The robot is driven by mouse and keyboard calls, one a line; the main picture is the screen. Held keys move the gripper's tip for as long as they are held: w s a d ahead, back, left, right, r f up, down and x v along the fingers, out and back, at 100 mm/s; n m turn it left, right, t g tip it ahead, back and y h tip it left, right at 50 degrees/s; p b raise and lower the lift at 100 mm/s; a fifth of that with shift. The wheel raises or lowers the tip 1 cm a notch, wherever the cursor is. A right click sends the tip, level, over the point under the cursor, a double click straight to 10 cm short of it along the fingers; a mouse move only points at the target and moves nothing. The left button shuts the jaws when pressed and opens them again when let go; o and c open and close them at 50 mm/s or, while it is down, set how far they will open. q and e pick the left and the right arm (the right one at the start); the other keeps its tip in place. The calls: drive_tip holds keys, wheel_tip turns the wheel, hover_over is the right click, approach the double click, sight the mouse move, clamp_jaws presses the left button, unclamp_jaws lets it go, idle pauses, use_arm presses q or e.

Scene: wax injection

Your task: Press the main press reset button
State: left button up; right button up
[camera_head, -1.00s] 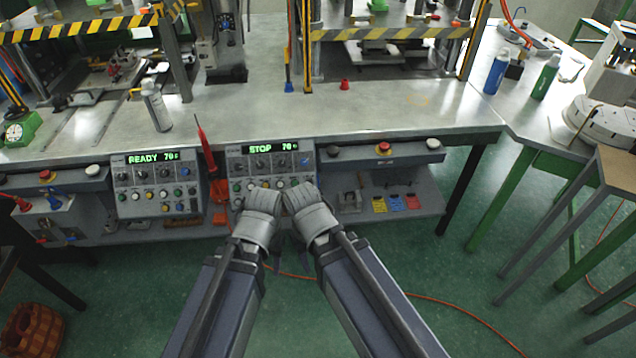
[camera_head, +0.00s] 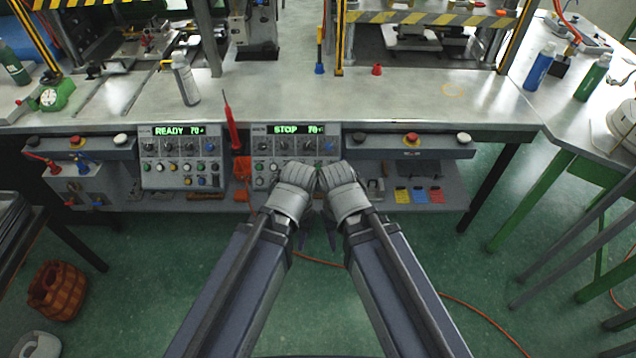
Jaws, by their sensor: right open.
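The right-hand control panel (camera_head: 292,145) hangs under the front edge of the bench and its green display reads STOP 70. It carries a row of dark knobs and small coloured buttons below. I cannot read which one is the reset button, and my grippers hide part of its lower rows. I cannot tell whether either touches the panel.
A second panel (camera_head: 180,157) reading READY 70 is at left, with a red screwdriver-like tool (camera_head: 231,122) between the panels. A grey box with a red button (camera_head: 411,139) is at right. A lower shelf (camera_head: 455,190) holds coloured cards. A white bottle (camera_head: 185,80) stands on the bench.

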use_arm(q)
clamp_jaws()
idle(1.4)
